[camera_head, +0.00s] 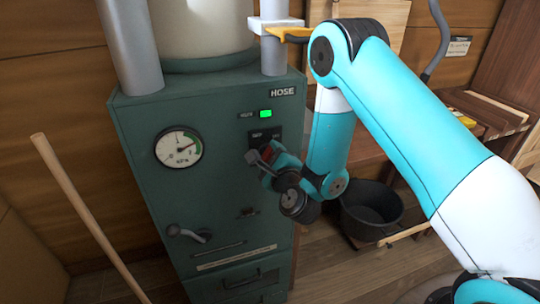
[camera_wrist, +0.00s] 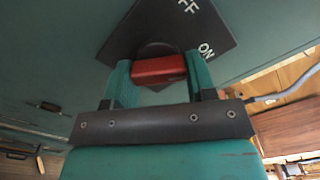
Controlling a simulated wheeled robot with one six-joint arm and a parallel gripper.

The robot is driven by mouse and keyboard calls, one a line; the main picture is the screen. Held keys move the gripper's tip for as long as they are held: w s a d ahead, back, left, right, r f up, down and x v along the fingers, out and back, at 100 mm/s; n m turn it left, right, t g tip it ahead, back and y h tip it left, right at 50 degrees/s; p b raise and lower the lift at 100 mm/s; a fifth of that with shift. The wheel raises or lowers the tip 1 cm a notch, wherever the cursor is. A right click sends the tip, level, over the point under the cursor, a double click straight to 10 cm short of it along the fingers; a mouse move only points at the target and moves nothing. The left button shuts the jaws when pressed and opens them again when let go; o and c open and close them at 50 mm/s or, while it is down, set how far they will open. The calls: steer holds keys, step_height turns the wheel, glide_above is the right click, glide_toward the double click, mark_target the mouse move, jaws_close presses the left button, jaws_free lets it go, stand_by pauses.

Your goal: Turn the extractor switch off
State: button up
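The extractor switch is a red knob on a round dark base. It sits on a dark plate (camera_wrist: 150,25) marked ON, with a partly cut-off word ending in FF. In the wrist view the red knob (camera_wrist: 158,70) lies between the two teal fingers of my gripper (camera_wrist: 160,75), which appear to touch its two ends. In the head view my gripper (camera_head: 265,160) is at the front of the green cabinet (camera_head: 225,215), below the lit green lamp (camera_head: 265,114). It largely hides the switch there. Which mark the knob points to is unclear.
A pressure gauge (camera_head: 179,147) and a grey lever (camera_head: 188,234) are on the cabinet front. A wooden pole (camera_head: 88,215) leans at the left. A black tub (camera_head: 371,210) stands right of the cabinet. A wooden bench (camera_head: 485,110) is at the far right.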

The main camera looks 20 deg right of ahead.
steer(key=shift+c, duration=0.8)
steer(key=n, duration=0.6)
steer(key=shift+r+p, duration=0.2)
steer(key=shift+p, duration=0.2)
steer(key=n+p, duration=0.1)
steer(key=n, duration=0.2)
steer(key=shift+n, duration=0.4)
steer(key=shift+a+n+p, duration=0.1)
steer(key=shift+n+p, duration=0.25)
steer(key=shift+n, duration=0.65)
steer(key=o, duration=0.9)
steer(key=shift+o, duration=0.2)
